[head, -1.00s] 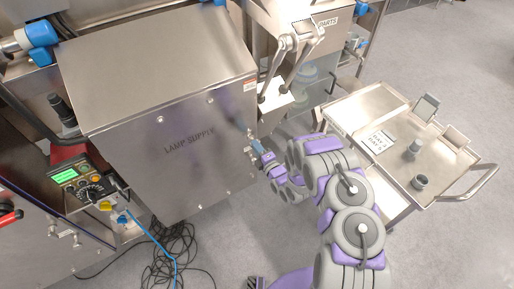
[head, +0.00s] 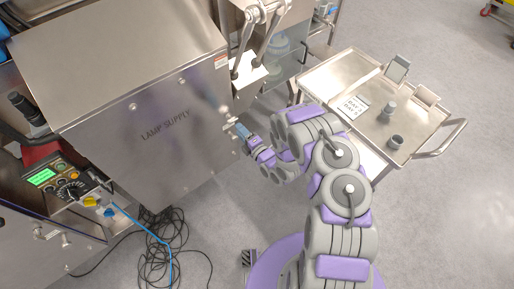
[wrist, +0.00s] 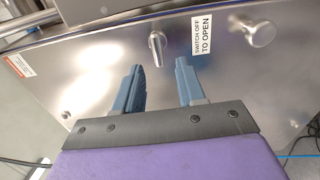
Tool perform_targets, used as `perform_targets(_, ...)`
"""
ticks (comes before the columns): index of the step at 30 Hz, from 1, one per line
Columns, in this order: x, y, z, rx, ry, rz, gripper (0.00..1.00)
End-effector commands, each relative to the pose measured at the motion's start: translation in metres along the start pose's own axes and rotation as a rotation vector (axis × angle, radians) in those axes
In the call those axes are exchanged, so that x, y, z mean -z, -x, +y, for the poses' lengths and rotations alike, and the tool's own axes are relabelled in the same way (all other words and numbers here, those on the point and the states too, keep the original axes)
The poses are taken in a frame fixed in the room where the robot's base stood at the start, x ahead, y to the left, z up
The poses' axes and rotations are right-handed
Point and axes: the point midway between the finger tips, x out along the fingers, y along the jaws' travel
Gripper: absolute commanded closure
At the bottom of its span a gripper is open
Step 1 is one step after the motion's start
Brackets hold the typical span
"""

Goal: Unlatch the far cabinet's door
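The steel cabinet marked LAMP SUPPLY (head: 120,110) stands at left in the head view, its door shut. The wrist view shows a steel panel (wrist: 90,75) close ahead, with a small upright latch handle (wrist: 157,45), a label reading SWITCH OFF TO OPEN (wrist: 202,36) and a round knob (wrist: 258,30). My gripper (head: 241,130) is at the cabinet's right front edge. In the wrist view my gripper (wrist: 159,66) is open and empty, its two blue-grey fingers apart. The latch handle lies just beyond and between the fingertips, apparently not touched. In the head view my gripper hides this spot.
A steel cart (head: 420,125) with cups and cards stands to the right of my arm. A control box with a green screen (head: 42,177) is at lower left. Black cables (head: 165,235) and a blue cable lie on the floor below the cabinet.

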Motion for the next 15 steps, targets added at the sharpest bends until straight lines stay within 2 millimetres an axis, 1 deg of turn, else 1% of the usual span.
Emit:
perform_targets(1,-0.002,0.013,0.0,0.005,-0.002,-0.003,0.61)
perform_targets(6,-0.001,0.048,0.0,0.008,-0.003,-0.003,0.61)
perform_targets(11,-0.001,0.071,0.002,0.005,-0.002,-0.004,0.61)
perform_targets(15,-0.001,0.085,0.0,0.007,-0.003,-0.003,0.61)
